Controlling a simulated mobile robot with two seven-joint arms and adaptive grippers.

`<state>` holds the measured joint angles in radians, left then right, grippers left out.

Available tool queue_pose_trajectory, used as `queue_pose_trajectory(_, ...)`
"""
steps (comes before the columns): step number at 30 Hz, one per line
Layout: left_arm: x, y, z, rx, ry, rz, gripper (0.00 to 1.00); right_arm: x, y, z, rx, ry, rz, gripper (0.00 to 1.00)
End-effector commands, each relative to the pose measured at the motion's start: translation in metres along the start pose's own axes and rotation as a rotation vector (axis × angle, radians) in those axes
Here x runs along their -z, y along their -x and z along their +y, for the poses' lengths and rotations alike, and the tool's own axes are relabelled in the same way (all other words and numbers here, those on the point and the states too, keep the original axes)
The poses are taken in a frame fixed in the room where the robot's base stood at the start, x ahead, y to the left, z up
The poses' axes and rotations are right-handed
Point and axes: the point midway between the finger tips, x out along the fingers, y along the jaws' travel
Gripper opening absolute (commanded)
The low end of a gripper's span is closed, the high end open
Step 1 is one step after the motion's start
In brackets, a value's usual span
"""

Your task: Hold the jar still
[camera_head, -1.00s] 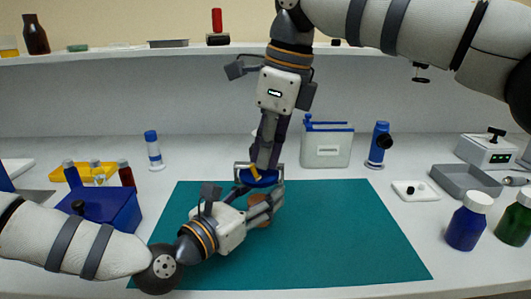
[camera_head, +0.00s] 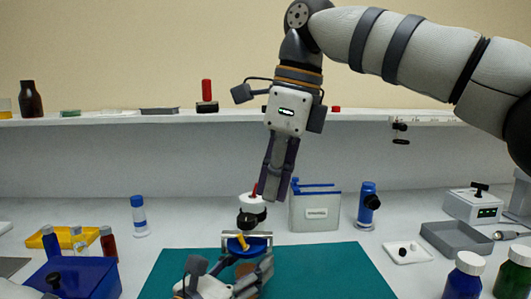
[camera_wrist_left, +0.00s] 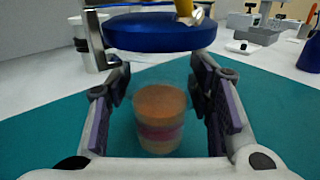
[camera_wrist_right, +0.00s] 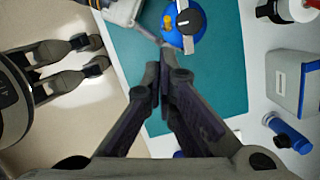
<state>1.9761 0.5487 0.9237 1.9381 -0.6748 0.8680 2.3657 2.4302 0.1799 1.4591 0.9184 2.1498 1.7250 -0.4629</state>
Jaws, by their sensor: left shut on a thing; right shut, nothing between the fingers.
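The jar (camera_wrist_left: 160,125), clear with orange, pink and pale layers, stands on the teal mat (camera_wrist_left: 50,135) between my left gripper's fingers (camera_wrist_left: 162,118). In the head view, my left gripper (camera_head: 254,280) is low at the bottom edge, shut on the jar (camera_head: 245,268), of which only a brown part shows. A blue disc (camera_wrist_left: 155,33) with a yellow knob and metal frame is above the jar; I cannot tell if they touch. It also shows in the head view (camera_head: 258,244). My right gripper (camera_head: 275,198) is shut and empty, above and behind the disc.
A white-and-black item with a red stick (camera_head: 252,208) stands behind the disc. A grey-white box (camera_head: 315,212) and a blue cylinder (camera_head: 368,205) stand behind the mat. Blue box (camera_head: 75,277) at left; blue and green bottles (camera_head: 464,276) at right. The mat's right half is clear.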

Motion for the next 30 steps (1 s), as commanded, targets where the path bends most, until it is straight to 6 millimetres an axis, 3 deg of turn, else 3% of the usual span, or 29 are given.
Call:
queue_pose_trajectory(4,0.000,0.000,0.000,-0.001,0.000,0.000,0.06,-0.013,0.032,0.003,0.001,-0.001,-0.003,0.00)
queue_pose_trajectory(9,0.000,0.000,0.000,-0.001,0.000,0.000,0.06,-0.018,0.048,0.003,0.000,-0.001,0.000,0.00)
queue_pose_trajectory(25,0.000,0.000,0.000,0.000,0.000,0.000,0.06,-0.020,0.054,0.005,-0.002,0.001,0.000,0.00)
queue_pose_trajectory(26,0.000,0.000,0.000,0.000,0.000,0.000,0.52,-0.020,0.054,0.005,-0.002,0.001,0.000,0.00)
queue_pose_trajectory(28,0.000,0.000,0.000,0.000,0.000,0.000,0.68,-0.020,0.054,0.005,-0.002,0.001,0.000,0.00)
queue_pose_trajectory(30,0.000,0.000,0.000,0.000,0.000,0.000,0.71,-0.020,0.054,0.005,-0.002,0.001,0.000,0.00)
